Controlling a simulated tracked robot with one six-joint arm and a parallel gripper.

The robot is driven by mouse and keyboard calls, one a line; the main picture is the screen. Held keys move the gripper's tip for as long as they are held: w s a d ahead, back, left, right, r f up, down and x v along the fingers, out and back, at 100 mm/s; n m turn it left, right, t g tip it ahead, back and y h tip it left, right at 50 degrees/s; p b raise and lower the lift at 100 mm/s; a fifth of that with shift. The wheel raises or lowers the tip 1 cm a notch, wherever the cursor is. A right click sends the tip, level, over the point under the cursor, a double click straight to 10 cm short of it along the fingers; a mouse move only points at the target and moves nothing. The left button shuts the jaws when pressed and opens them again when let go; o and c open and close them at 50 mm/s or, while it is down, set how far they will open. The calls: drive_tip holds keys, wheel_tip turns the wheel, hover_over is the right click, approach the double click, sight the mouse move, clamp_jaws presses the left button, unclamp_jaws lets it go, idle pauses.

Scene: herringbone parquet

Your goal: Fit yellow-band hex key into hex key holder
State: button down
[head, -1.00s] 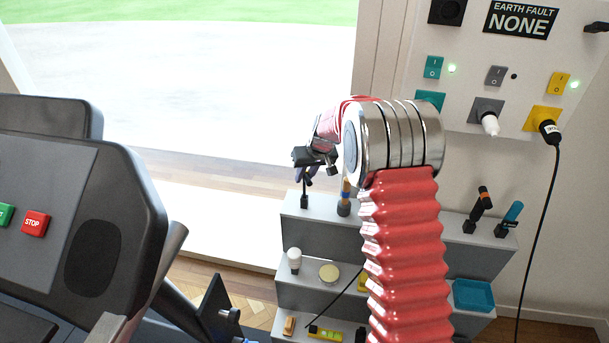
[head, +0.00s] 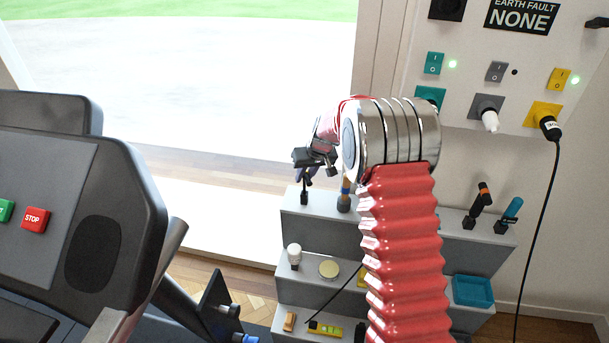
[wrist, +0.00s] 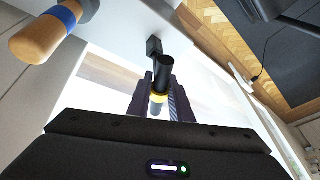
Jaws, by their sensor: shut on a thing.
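My gripper (wrist: 161,105) is shut on the yellow-band hex key (wrist: 158,97), with its dark handle end and yellow band showing between the fingers in the wrist view. In the head view my gripper (head: 315,160) is over the left end of the top grey step. A small black block, which looks like the hex key holder (head: 304,199), stands on that step below the gripper; it also shows in the wrist view (wrist: 154,46), just beyond the handle. A thin dark upright part shows between gripper and block. I cannot tell whether the key's tip is inside the holder.
A wooden-handled tool with a blue band (wrist: 46,30) stands close by on the same step (head: 325,212). An orange-banded tool (head: 480,200) and a teal-handled tool (head: 509,213) stand at the right. A treadmill (head: 75,190) is at the left, a socket panel (head: 500,90) behind.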

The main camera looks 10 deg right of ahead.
drive_tip(key=shift+f, duration=0.15)
drive_tip(key=c, duration=1.5)
unclamp_jaws()
drive_tip(key=v, duration=1.3)
drive_tip(key=shift+s+d+r, duration=0.1)
drive_tip(key=shift+s+r, duration=0.05)
drive_tip(key=shift+r, duration=0.15)
drive_tip(key=shift+s+a+r+m+t+h, duration=0.3)
drive_tip(key=shift+s+r, duration=1.5)
drive_tip(key=shift+s, duration=4.85)
drive_tip(key=shift+s+a+r+m+t+h, duration=0.3)
drive_tip(key=shift+s+r, duration=1.45)
drive_tip(key=shift+s, duration=4.9)
drive_tip(key=shift+s+a+r+t+h, duration=0.1)
drive_tip(key=shift+s+a+r+h, duration=0.3)
drive_tip(key=shift+s+r, duration=3.85)
